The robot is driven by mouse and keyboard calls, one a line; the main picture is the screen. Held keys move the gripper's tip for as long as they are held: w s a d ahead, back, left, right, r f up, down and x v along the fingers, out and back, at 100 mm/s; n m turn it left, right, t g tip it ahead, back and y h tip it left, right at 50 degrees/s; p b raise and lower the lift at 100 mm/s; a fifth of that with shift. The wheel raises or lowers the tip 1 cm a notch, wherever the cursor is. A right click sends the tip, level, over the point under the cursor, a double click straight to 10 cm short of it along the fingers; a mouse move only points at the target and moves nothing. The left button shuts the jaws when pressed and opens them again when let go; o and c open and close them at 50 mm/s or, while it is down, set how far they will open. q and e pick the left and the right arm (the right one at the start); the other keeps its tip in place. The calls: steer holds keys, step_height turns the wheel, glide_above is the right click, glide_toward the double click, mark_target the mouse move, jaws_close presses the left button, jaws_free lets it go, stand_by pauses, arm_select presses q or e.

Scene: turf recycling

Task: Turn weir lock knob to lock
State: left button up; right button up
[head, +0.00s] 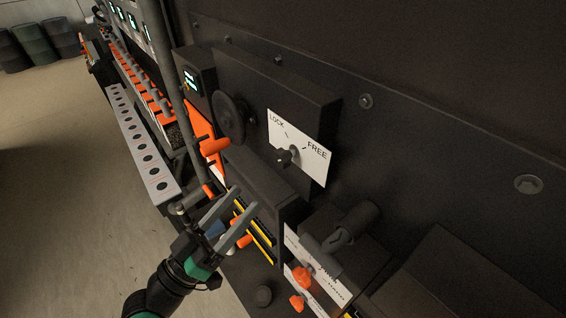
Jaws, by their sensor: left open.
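The weir lock knob (287,155) is a small dark knob on a white label plate (315,170) marked LOCK at upper left and FREE at right. The plate is on the front of a black box on the dark panel. The knob's exact pointing direction is hard to tell at this size. My left gripper (236,204) is below and to the left of the knob, apart from it. Its two grey fingers are spread and empty, pointing up and right. My right gripper does not show.
A round black handwheel (229,117) and an orange handle (214,147) are left of the plate. A black block (262,180) juts out between my left gripper and the knob. Orange knobs (302,277) sit below. Barrels (38,44) stand far left on open floor.

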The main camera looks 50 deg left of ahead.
mark_target(277, 161)
arm_select(q)
steer(key=x, duration=1.1)
steer(key=shift+r, duration=0.2)
steer(key=shift+w, duration=0.45)
jaws_close()
steer(key=shift+r+p, duration=0.1)
steer(key=shift+p, duration=0.2)
